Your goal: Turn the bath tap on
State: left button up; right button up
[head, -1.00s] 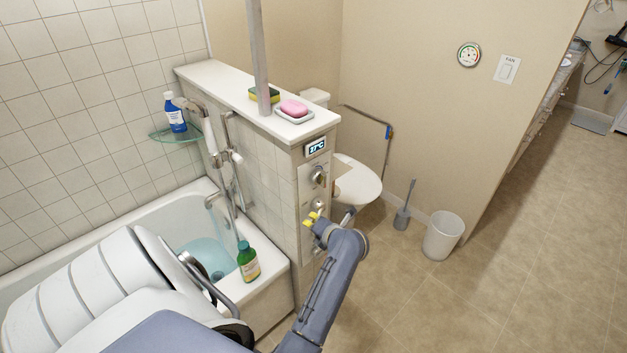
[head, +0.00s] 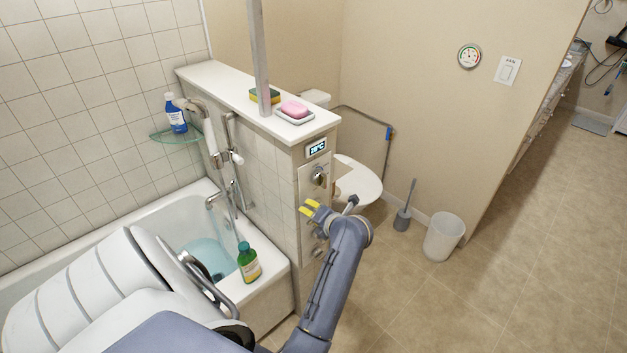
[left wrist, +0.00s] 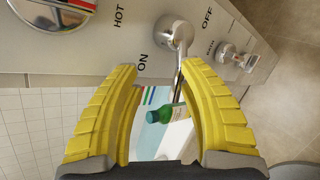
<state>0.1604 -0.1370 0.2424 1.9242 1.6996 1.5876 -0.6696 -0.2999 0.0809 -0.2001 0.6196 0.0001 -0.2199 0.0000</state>
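The control panel (head: 312,190) is on the end of the tiled half wall. It has an upper round chrome dial (head: 320,176); this dial also shows in the left wrist view (left wrist: 55,12), near the word HOT. A chrome lever knob (left wrist: 170,32) sits between ON and OFF, its thin lever reaching toward the gap between my fingers. A smaller chrome knob (left wrist: 236,58) is beside it. My left gripper (head: 312,208), with yellow fingers, is open in front of the panel; it shows large in the left wrist view (left wrist: 163,95). Contact is unclear. My right gripper is not visible.
The bathtub (head: 172,218) has blue water and a chrome spout (head: 212,200). A green bottle (head: 248,264) stands on its rim. A soap dish (head: 294,116) and sponge (head: 268,96) lie on the half wall. The toilet (head: 358,184) and bin (head: 443,236) are right of the panel.

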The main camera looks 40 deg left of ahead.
pick_arm(q)
jog(key=shift+r, duration=2.5)
jog(key=shift+c, duration=0.3)
